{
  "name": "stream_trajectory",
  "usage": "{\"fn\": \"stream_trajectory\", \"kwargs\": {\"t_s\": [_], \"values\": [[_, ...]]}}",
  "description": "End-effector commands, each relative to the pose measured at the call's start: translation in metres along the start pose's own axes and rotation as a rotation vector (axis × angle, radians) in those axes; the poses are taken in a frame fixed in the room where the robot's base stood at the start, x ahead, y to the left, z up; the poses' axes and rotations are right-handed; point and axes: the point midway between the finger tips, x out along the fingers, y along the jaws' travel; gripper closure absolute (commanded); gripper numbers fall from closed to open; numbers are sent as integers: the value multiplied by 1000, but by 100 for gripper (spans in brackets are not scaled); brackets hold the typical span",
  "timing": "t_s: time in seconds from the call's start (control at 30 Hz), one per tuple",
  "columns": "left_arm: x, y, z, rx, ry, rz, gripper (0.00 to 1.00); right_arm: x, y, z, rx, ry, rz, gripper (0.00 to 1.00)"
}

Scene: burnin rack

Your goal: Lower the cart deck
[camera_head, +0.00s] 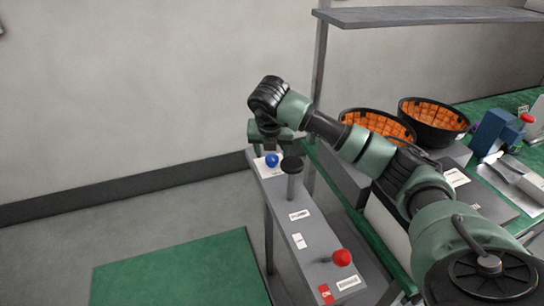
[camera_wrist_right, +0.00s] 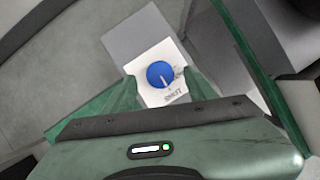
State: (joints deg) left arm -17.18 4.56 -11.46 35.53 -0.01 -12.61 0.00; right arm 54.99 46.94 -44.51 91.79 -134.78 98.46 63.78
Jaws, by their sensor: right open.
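A blue round knob (camera_head: 272,160) sits on a white plate at the far end of a narrow grey panel (camera_head: 290,215). In the right wrist view the blue knob (camera_wrist_right: 160,74) has a white pointer line, and its white plate (camera_wrist_right: 150,95) carries small lettering near the knob. My right gripper (camera_head: 268,148) is at the knob, its fingers open. In the right wrist view its two green fingers (camera_wrist_right: 163,92) stand on either side of the white plate; contact with the knob cannot be told. A flat green surface (camera_head: 180,275) lies low at left; whether it is the cart deck is unclear. My left gripper is out of view.
A black-topped knob (camera_head: 291,165) and a red knob (camera_head: 342,257) stand on the same panel. Two black bowls with orange insides (camera_head: 432,122) sit on the bench at right, under a grey shelf (camera_head: 430,16). The floor at left is open.

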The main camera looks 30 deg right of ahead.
Motion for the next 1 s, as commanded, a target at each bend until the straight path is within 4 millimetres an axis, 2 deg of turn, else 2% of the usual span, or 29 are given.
{"fn": "stream_trajectory", "kwargs": {"t_s": [0.2, 0.33, 0.9, 1.0], "values": [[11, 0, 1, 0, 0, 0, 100, -36, 1, 0, 0, -2, 4, 43], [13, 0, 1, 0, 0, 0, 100, -50, 0, 0, 0, 0, 1, 43], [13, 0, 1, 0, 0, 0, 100, -54, 0, 0, 0, 2, 0, 43], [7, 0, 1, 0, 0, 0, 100, -60, 0, 2, 0, 1, 0, 43]]}}
